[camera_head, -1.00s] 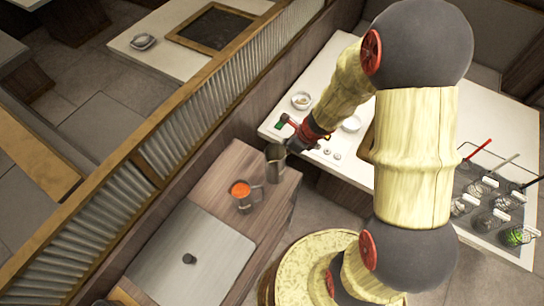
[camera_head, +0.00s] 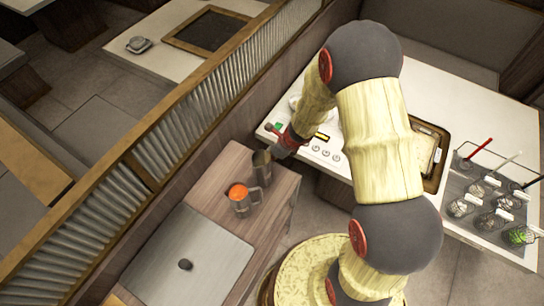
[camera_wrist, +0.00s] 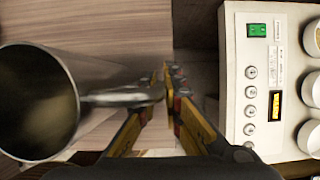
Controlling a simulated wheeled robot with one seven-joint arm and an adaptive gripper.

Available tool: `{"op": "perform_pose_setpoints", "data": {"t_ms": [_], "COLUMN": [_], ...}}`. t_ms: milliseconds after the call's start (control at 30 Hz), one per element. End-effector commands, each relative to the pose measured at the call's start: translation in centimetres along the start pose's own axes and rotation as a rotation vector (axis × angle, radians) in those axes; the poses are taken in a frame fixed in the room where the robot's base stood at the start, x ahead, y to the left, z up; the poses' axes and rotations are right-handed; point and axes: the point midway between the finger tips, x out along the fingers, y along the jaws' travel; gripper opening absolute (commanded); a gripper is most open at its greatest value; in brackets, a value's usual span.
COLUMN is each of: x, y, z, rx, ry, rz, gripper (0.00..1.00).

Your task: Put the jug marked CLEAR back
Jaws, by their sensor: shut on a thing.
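A grey metal jug (camera_head: 262,168) is at the far right end of the wooden counter. In the wrist view the jug (camera_wrist: 38,105) shows from above at the left, with a dark inside and its handle pointing right. My gripper (camera_wrist: 168,95) is shut on the end of that handle. In the head view my gripper (camera_head: 277,152) is just right of the jug. The jug looks upright; I cannot tell whether its base touches the counter. No CLEAR mark is readable.
A second metal jug with orange contents (camera_head: 243,197) stands close by at the lower left. A white unit with a green switch (camera_wrist: 258,75) and wells is at the right. Wire baskets (camera_head: 490,208) stand far right.

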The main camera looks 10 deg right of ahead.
Motion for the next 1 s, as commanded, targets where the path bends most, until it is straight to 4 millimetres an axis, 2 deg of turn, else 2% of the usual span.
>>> {"op": "perform_pose_setpoints", "data": {"t_ms": [200, 233, 533, 867, 1000], "x": [0.3, 0.3, 0.2, 0.1, -1.2], "y": [0.0, 0.0, 0.0, 0.0, 0.0], "z": [-0.1, -0.2, -0.1, -0.1, 0.1], "rx": [0.000, 0.000, 0.000, 0.000, -0.001], "ry": [-0.001, 0.000, 0.000, 0.001, 0.000], "rz": [0.000, 0.000, 0.000, 0.000, 0.000], "gripper": [0.00, 0.09, 0.26, 0.26, 0.26]}}
